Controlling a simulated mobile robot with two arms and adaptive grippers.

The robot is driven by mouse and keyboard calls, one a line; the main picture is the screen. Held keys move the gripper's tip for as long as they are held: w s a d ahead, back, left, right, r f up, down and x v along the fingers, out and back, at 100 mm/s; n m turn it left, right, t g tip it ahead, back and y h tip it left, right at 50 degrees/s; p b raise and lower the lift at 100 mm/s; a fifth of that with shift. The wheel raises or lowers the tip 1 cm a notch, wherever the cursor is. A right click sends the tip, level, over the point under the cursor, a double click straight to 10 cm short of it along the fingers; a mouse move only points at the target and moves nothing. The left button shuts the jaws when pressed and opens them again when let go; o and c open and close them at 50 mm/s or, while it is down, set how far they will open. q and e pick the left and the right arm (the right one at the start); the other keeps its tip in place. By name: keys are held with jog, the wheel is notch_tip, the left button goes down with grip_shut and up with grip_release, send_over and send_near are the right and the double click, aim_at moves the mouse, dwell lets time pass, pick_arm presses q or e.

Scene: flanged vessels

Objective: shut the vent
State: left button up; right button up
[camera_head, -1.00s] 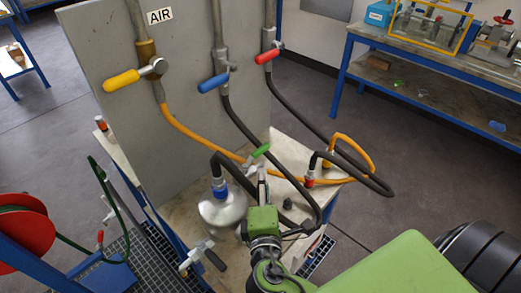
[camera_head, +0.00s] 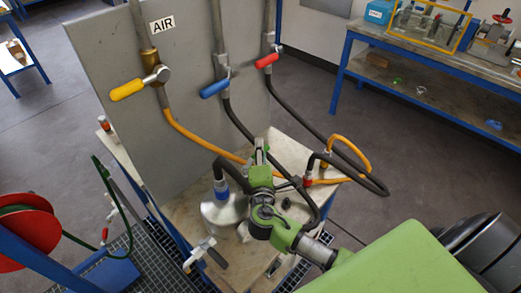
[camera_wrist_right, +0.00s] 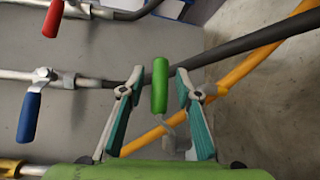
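A green valve handle (camera_wrist_right: 160,85) stands upright in the right wrist view, with its grey metal valve (camera_wrist_right: 175,143) below it. No label shows that this is the vent. My right gripper (camera_wrist_right: 160,98) is open, one finger on each side of the handle, with visible gaps. In the head view my right gripper (camera_head: 259,160) is above the metal vessel (camera_head: 222,212) and largely hides the green handle. The vessel has a blue collar and a black hose. My left gripper is not in view.
A grey panel (camera_head: 120,60) marked AIR carries yellow (camera_head: 127,90), blue (camera_head: 215,88) and red (camera_head: 267,61) valve handles. Black and orange hoses (camera_head: 190,133) cross the area near my right gripper. A black-handled valve (camera_head: 205,250) is at the front. A workbench (camera_head: 430,75) stands back right.

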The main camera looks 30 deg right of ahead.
grip_shut()
jog(key=shift+w+y, duration=0.15)
jog(key=shift+y, duration=0.15)
jog(key=w+a+n+g+y+b, duration=0.2)
jog(key=n+y+b, duration=0.4)
jog(key=n+y, duration=0.3)
jog(key=w+a+n+g+y+b, duration=0.1)
jog(key=a+n+g+y+b, duration=0.4)
jog(key=y, duration=0.7)
jog(key=shift+w+a+n+g+b, duration=0.35)
jog(key=shift+a+n+b, duration=0.7)
jog(key=shift+n, duration=0.95)
